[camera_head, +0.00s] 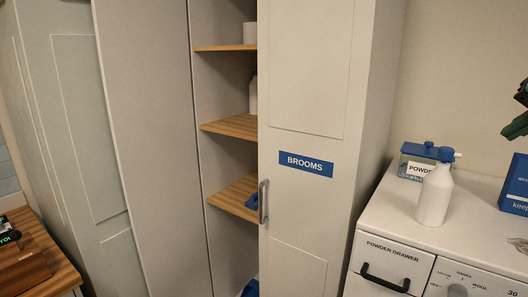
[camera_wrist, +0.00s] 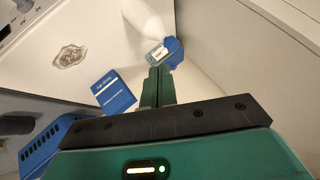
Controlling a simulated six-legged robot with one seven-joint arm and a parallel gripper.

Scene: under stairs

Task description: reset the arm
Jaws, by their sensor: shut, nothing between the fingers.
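My gripper (camera_wrist: 159,74) shows in the wrist view, its two green fingers together and nothing between them. It points toward the counter with the powder box and the bottle and appears apart from both. In the head view only a small dark and green piece of my arm shows at the right edge, above the washer top. The rest of my arm is out of that view.
A white bottle (camera_head: 435,196) and a powder box (camera_head: 416,160) stand on the washer top (camera_head: 393,213), left of a blue box (camera_head: 515,186). The brooms cupboard door (camera_head: 306,205) stands beside open shelves (camera_head: 231,124). A wooden-topped surface (camera_head: 48,248) is at left.

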